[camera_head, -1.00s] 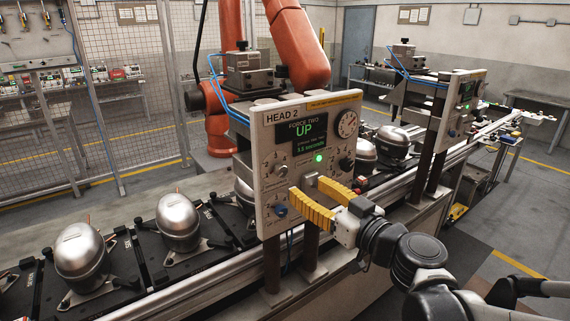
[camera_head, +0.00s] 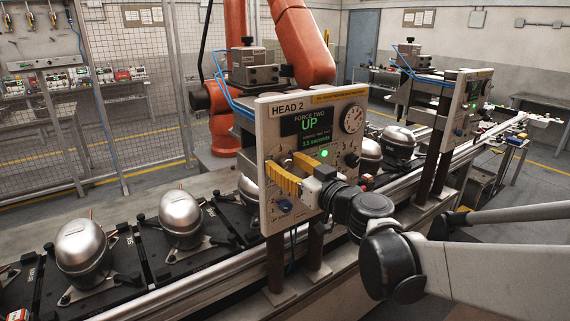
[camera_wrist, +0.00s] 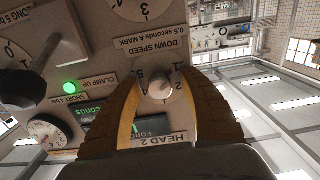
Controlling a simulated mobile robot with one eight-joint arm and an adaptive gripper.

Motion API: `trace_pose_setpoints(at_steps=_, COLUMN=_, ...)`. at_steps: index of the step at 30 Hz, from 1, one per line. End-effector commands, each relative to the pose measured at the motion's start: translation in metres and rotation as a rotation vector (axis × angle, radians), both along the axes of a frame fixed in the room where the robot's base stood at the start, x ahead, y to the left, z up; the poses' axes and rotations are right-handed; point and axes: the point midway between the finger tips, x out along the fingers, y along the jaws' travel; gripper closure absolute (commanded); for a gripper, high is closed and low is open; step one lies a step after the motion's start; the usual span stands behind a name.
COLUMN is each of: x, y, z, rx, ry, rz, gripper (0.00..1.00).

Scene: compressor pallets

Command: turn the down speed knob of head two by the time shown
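The head two panel (camera_head: 265,140) stands upright beside the conveyor, with a lit screen (camera_head: 312,132) reading "FORCE TWO", "UP" and a small seconds line that looks like 3.5. My gripper (camera_head: 288,170) is at the panel's middle left, its yellow fingers pointing at the face and hiding part of it. In the wrist view, upside down, the pale down speed knob (camera_wrist: 160,86) sits between the two fingers of my gripper (camera_wrist: 160,74), below the label "DOWN SPEED 0.5 seconds A MARK". The fingers appear apart from the knob, one on each side. Its exact mark is hard to read.
A green light (camera_head: 324,154), a round gauge (camera_head: 352,119) and a dark knob (camera_head: 352,160) share the panel. Silver compressors (camera_head: 181,219) stand on black pallets along the conveyor. A second panel (camera_head: 466,103) stands farther right.

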Motion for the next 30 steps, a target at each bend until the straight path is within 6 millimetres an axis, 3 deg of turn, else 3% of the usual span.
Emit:
trace_pose_setpoints(at_steps=1, x=0.0000, y=-0.0001, z=0.0000, rx=0.000, ry=0.000, rz=0.000, gripper=0.61)
trace_pose_setpoints(at_steps=5, x=-0.0001, y=-0.0002, z=0.0000, rx=0.000, ry=0.000, rz=0.000, gripper=1.00)
trace_pose_setpoints(at_steps=17, x=-0.0001, y=-0.0003, z=0.0003, rx=0.041, ry=0.027, rz=0.000, gripper=1.00)
trace_pose_setpoints(at_steps=30, x=-0.0002, y=-0.0003, z=0.0006, rx=0.317, ry=0.214, rz=0.000, gripper=1.00)
